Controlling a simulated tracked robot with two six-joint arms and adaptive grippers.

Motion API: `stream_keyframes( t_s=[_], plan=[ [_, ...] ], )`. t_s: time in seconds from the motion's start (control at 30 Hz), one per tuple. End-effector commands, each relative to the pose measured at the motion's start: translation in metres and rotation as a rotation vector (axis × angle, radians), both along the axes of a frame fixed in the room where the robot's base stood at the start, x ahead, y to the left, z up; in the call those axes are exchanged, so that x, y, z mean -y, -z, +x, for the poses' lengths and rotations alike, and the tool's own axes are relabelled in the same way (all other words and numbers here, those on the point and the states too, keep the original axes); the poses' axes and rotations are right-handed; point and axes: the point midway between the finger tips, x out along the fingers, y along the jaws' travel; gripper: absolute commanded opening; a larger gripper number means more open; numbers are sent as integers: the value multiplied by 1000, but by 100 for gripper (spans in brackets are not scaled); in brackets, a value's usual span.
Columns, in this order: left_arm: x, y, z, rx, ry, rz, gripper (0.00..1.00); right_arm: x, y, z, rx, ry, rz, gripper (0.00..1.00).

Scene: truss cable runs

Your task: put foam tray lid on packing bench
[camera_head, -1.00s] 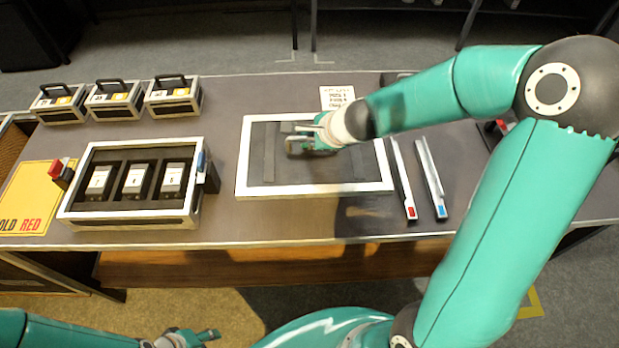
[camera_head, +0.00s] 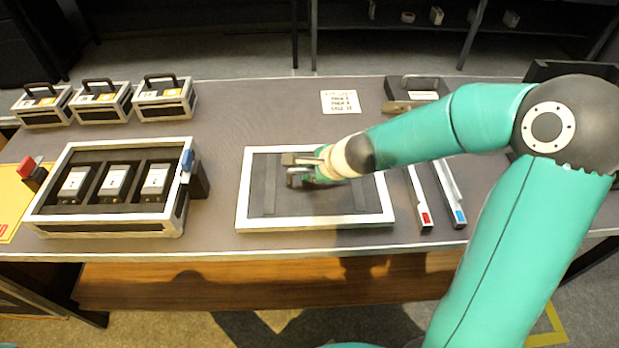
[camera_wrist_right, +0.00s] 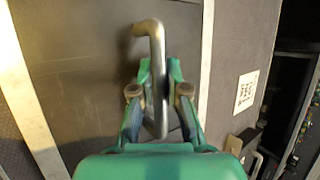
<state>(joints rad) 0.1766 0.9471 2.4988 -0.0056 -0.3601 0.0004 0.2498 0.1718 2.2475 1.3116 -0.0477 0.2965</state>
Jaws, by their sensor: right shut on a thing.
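The foam tray lid (camera_head: 342,213) is a dark panel with a white rim, in the middle of the packing bench (camera_head: 225,120) in the head view. It looks flat on or just above the bench top; I cannot tell which. My right gripper (camera_head: 290,170) is over the lid's middle. In the right wrist view the right gripper (camera_wrist_right: 158,100) is shut on the lid's grey bar handle (camera_wrist_right: 150,35), and the lid's dark face and white rim lie beyond it. My left gripper is outside the head view.
A white-framed tray (camera_head: 110,228) with three grey blocks stands left of the lid. Three handled cases (camera_head: 105,103) stand at the back left. Two rails with red (camera_head: 425,218) and blue (camera_head: 458,212) ends lie right of the lid. A printed card (camera_head: 340,101) lies behind it.

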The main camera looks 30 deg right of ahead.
Motion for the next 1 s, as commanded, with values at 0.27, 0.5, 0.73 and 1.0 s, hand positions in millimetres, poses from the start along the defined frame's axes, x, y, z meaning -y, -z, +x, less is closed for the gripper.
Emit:
stream_keyframes(
  t_s=[0.27, 0.5, 0.73, 1.0],
  plan=[
    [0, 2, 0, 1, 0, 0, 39, 0, 1, 1, 2, -1, -1, 0],
    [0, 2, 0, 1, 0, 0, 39, 0, 2, 0, 0, 0, 0, 39],
    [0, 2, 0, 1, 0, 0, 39, -1, 2, 0, -1, -1, 0, 39],
    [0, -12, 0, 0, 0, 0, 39, 1, -15, -10, 1, 0, 0, 39]
  ],
)
